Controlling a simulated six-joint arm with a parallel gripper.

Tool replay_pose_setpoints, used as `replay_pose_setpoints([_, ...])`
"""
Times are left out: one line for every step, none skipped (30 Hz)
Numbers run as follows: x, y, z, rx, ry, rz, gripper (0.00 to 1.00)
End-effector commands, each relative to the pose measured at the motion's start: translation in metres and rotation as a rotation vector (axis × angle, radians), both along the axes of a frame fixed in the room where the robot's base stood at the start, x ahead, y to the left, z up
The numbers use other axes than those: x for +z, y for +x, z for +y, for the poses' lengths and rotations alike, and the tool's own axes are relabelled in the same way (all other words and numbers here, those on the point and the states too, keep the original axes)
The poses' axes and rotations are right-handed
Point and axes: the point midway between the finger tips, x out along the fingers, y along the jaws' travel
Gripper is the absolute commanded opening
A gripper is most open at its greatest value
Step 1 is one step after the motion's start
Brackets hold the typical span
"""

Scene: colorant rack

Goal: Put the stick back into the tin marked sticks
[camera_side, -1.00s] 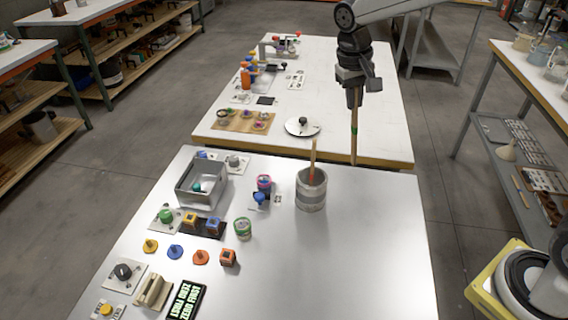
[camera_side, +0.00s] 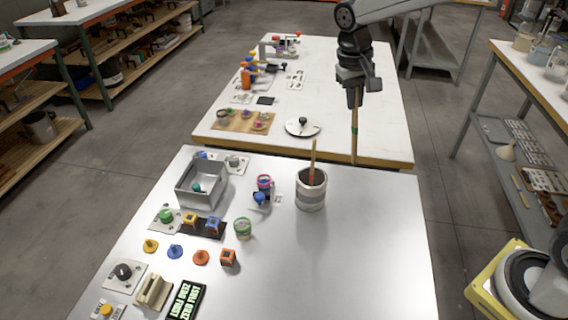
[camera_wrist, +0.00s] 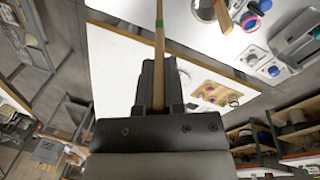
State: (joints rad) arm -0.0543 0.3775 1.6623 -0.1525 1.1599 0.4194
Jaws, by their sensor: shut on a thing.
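My gripper (camera_side: 355,98) is shut on a thin wooden stick (camera_side: 354,140), which hangs nearly upright below it. The stick has a green band, seen in the wrist view (camera_wrist: 159,24). The grey tin (camera_side: 311,193) stands on the near white table, with another wooden stick (camera_side: 313,155) standing out of its open top. Any marking on the tin cannot be read. In the side picture, the held stick is right of the tin and above its rim, apart from it. The tin is partly visible at the top of the wrist view (camera_wrist: 204,10).
A grey open box (camera_side: 202,190), coloured pots and several knobs stand left of the tin. A round white disc (camera_side: 303,126) and a wooden tray (camera_side: 243,121) are on the far table. The near table's right side (camera_side: 385,235) is clear.

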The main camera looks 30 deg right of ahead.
Motion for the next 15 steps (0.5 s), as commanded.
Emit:
replay_pose_setpoints([0.000,0.000,0.000,0.000,0.000,0.000,0.00])
replay_pose_setpoints([0.000,0.000,0.000,0.000,0.000,0.000,0.00])
replay_pose_setpoints([0.000,0.000,0.000,0.000,0.000,0.000,0.00])
replay_pose_setpoints([0.000,0.000,0.000,0.000,0.000,0.000,0.00])
replay_pose_setpoints([0.000,0.000,0.000,0.000,0.000,0.000,0.00])
replay_pose_setpoints([0.000,0.001,0.000,0.000,0.001,0.000,0.00])
replay_pose_setpoints([0.000,0.001,0.001,0.000,0.002,-0.001,0.00])
replay_pose_setpoints([0.000,0.002,0.001,0.001,0.004,-0.001,0.00])
replay_pose_setpoints([0.001,0.003,0.002,0.001,0.007,-0.002,0.00])
replay_pose_setpoints([0.001,0.005,0.003,0.002,0.011,-0.003,0.00])
replay_pose_setpoints([0.002,0.007,0.005,0.002,0.014,-0.005,0.00])
replay_pose_setpoints([0.003,0.010,0.007,0.004,0.020,-0.006,0.00])
replay_pose_setpoints([0.003,0.013,0.008,0.005,0.025,-0.007,0.00])
replay_pose_setpoints([0.004,0.016,0.010,0.007,0.031,-0.009,0.00])
replay_pose_setpoints([0.005,0.020,0.014,0.009,0.041,-0.012,0.00])
